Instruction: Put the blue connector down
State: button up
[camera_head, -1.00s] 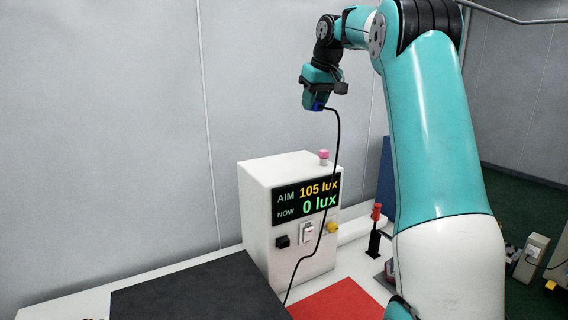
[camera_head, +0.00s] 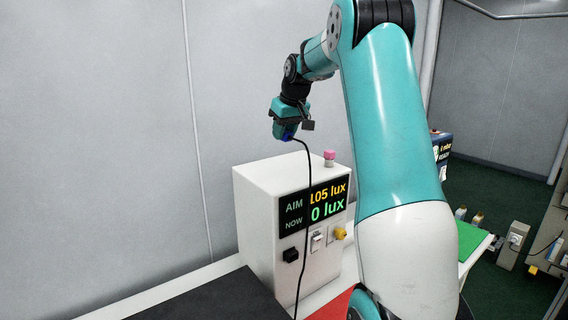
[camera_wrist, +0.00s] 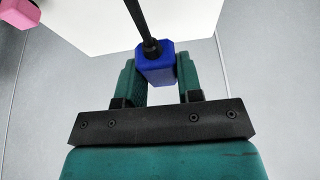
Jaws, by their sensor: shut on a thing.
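The blue connector (camera_wrist: 156,66) is held between the two green fingers of my gripper (camera_wrist: 158,80) in the wrist view. A black cable runs out of its end. In the head view my gripper (camera_head: 285,132) is up in the air, above and in front of the white box, with the blue connector (camera_head: 288,136) at its tip. The cable (camera_head: 307,200) hangs from it, passes in front of the box and goes down to the table area. The connector is clear of any surface.
The white tester box (camera_head: 262,215) shows AIM 105 lux and NOW 0 lux, with a pink knob (camera_head: 329,158) on top. A dark mat (camera_head: 215,302) lies at the front left and a red mat (camera_head: 333,308) beside the box. A green surface (camera_head: 470,240) is at the right.

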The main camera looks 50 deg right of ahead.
jog(key=p, duration=0.2)
send_near(282, 173)
jog(key=x, duration=0.5)
jog(key=shift+w+r, duration=0.1)
jog(key=shift+w, duration=0.25)
jog(key=shift+f, duration=0.3)
jog(key=shift+f+b, duration=0.5)
jog(key=shift+f, duration=0.15)
jog(key=o, duration=1)
jog(key=shift+r, duration=0.1)
